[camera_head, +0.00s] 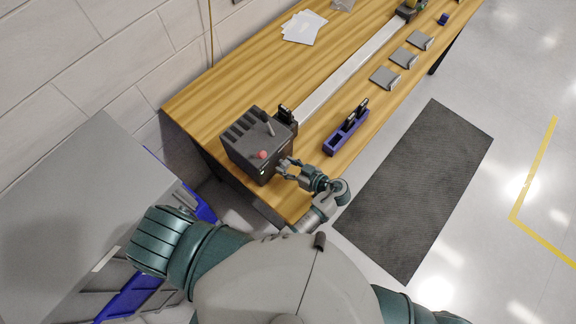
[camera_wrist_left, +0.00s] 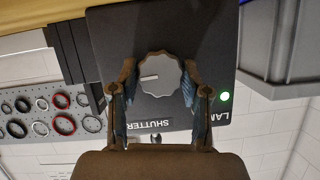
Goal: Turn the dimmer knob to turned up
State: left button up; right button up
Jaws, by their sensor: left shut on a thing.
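The dimmer knob (camera_wrist_left: 160,72) is a grey, scalloped dial with a white pointer mark toward the left in the left wrist view. It sits on the dark face of a control box (camera_head: 240,131), beside the label SHUTTER (camera_wrist_left: 153,125) and a lit green lamp (camera_wrist_left: 224,97). My left gripper (camera_head: 284,166) is at the box's front in the head view. In the left wrist view its two fingers (camera_wrist_left: 160,82) lie on either side of the knob, shut on it. The knob is hidden in the head view. My right gripper is not in view.
The box stands at the near end of a wooden table (camera_head: 225,95); a red button (camera_head: 263,154) and a lever (camera_head: 268,126) are on top. A purple holder (camera_head: 334,146) with black items stands to its right. A pale rail (camera_head: 350,67) runs away behind the box.

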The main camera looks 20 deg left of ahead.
pick_arm(q)
jog(key=shift+m+g, duration=0.4)
jog(key=shift+m, duration=0.2)
jog(key=o, duration=1.1)
jog(key=shift+w+d+f, duration=0.1)
jog(key=shift+o, duration=0.2)
